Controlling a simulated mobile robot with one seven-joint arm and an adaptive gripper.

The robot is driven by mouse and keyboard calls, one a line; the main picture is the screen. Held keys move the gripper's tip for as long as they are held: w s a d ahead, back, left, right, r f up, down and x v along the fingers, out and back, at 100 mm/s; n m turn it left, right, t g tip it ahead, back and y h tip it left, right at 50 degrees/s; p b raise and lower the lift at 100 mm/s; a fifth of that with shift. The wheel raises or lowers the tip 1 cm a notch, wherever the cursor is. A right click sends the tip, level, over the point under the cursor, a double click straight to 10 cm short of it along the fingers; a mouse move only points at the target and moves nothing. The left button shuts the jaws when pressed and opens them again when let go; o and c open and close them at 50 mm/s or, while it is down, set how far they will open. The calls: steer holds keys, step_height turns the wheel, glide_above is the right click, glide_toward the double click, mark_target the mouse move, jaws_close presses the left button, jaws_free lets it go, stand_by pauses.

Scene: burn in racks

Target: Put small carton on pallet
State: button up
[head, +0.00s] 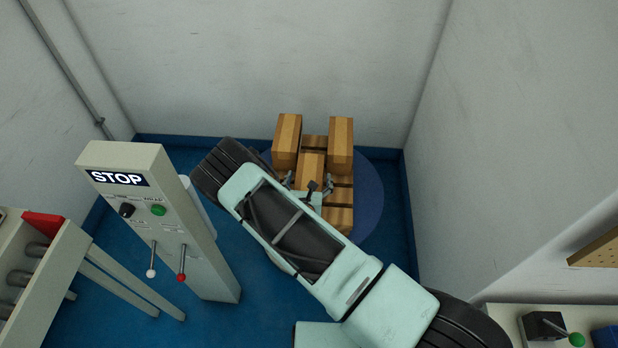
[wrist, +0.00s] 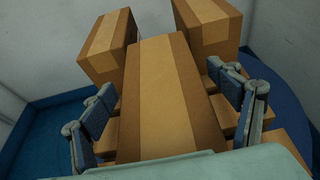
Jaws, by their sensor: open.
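A small brown carton (head: 311,168) with a lighter tape band is at the middle of the wooden pallet (head: 342,194). In the wrist view the carton (wrist: 165,90) lies between the fingers of my gripper (wrist: 168,110). My gripper (head: 308,184) is open, with one finger on each side of the carton. The left finger looks close to the carton's side; a gap shows at the right finger. The carton appears to rest on the pallet slats (wrist: 222,118), but its underside is hidden. My arm covers the pallet's near left part in the head view.
Two more cartons stand at the pallet's back, one left (head: 287,140) and one right (head: 340,142). The pallet sits on a round blue disc (head: 370,195) in a corner between pale walls. A STOP control post (head: 165,215) with levers stands left of my arm.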

steer(key=shift+r, duration=0.25)
steer(key=p+v, duration=0.1)
steer(key=v, duration=1.1)
steer(key=shift+f, duration=0.15)
